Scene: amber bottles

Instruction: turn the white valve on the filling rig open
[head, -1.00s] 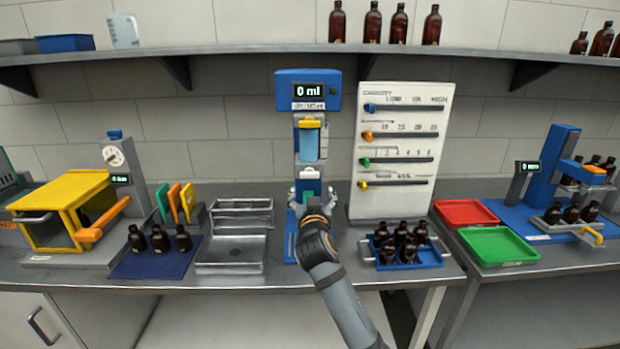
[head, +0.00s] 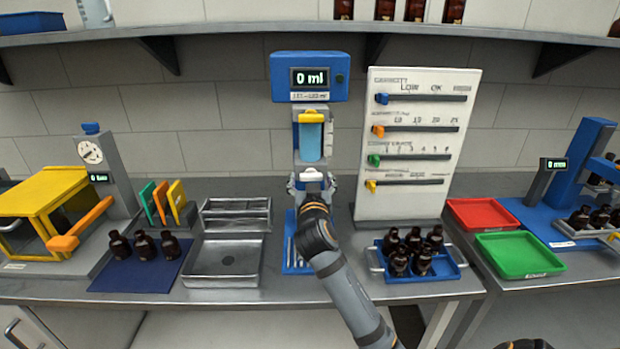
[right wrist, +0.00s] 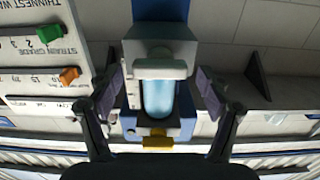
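The filling rig (head: 309,77) stands at the back middle, with a display reading 0 ml and a yellow-topped light-blue cylinder (head: 311,140). The white valve (head: 312,174) is a pale bar below the cylinder, partly hidden by my right gripper (head: 311,186). In the right wrist view, where the rig appears inverted, the white valve (right wrist: 160,69) lies crosswise in front of the cylinder. My right gripper (right wrist: 158,88) is open, one finger on each side of the valve, with gaps showing between. My left gripper is not in view.
A white slider panel (head: 415,200) stands close to the right of the rig. A blue tray (head: 450,271) of amber bottles sits front right. Metal trays (head: 225,283) lie to the left. Red (head: 482,213) and green (head: 520,254) trays are further right.

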